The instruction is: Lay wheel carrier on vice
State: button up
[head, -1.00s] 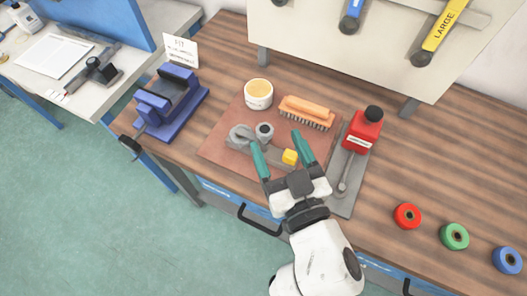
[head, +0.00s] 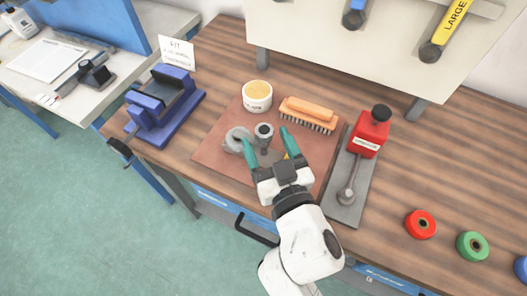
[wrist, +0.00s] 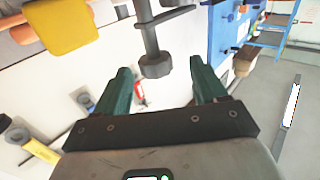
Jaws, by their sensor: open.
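The wheel carrier appears to be the grey metal piece (head: 236,140) on the brown mat, with a rounded part at its left and an upright post (head: 264,131) topped by a round head. My gripper (head: 268,138) is open and empty, its two green fingers on either side of the post in the head view. The wrist view shows the post's head (wrist: 155,66) between the finger directions; contact cannot be told. A yellow block (wrist: 60,25) there is mostly hidden behind my gripper in the head view. The blue vice (head: 160,112) stands at the left bench edge.
A cream tub (head: 257,97) and an orange brush (head: 308,113) stand at the back of the mat (head: 210,155). A sign (head: 176,52) is behind the vice. Bench between mat and vice is clear.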

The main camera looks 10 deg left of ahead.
aim_at(261, 124)
jog(key=shift+p+x, duration=0.85)
jog(key=shift+x, duration=1.8)
jog(key=shift+d+f, duration=0.1)
jog(key=shift+d, duration=0.05)
jog(key=shift+c, duration=0.3)
grip_shut()
